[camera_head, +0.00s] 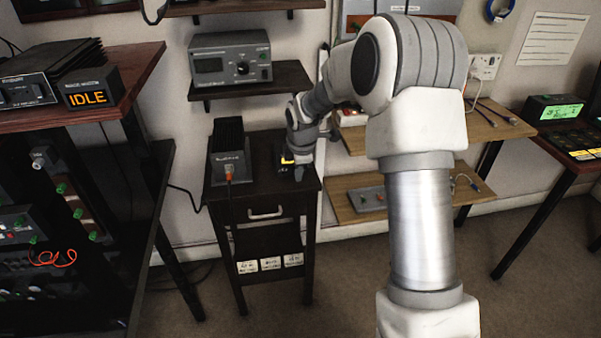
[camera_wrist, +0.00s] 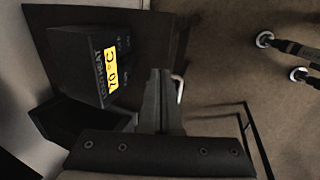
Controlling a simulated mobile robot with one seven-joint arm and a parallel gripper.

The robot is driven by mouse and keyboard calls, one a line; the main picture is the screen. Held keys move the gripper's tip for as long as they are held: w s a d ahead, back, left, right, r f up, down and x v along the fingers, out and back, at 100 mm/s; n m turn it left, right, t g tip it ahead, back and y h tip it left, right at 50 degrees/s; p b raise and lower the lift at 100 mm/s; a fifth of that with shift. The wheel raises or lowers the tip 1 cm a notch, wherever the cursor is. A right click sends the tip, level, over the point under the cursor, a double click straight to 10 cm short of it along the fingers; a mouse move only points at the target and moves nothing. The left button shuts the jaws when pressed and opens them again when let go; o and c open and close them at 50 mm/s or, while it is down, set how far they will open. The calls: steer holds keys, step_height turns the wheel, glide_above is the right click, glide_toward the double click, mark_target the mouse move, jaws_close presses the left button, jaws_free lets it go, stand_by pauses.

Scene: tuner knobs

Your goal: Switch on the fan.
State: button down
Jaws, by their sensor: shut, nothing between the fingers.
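A black box (camera_wrist: 85,65) with a yellow display reading 70 °C, labelled LOAD HEAT, stands on the small dark table in the wrist view. In the head view its yellow display (camera_head: 287,159) shows, partly hidden by my gripper. My gripper (camera_head: 298,174) is low over the right part of the table, close to this box. In the wrist view my gripper (camera_wrist: 160,76) has its fingers together, empty, to the right of the display and apart from the box. I cannot make out a fan or its switch in either view.
A black finned box (camera_head: 228,155) with an orange plug stands on the left of the small table (camera_head: 262,188). A drawer handle (camera_head: 266,214) sticks out in front. A grey instrument (camera_head: 231,58) is on the shelf above. A rack with an IDLE display (camera_head: 87,97) stands left.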

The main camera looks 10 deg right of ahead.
steer(key=p+v, duration=0.1)
steer(key=v, duration=0.7)
steer(key=shift+r+p, duration=0.35)
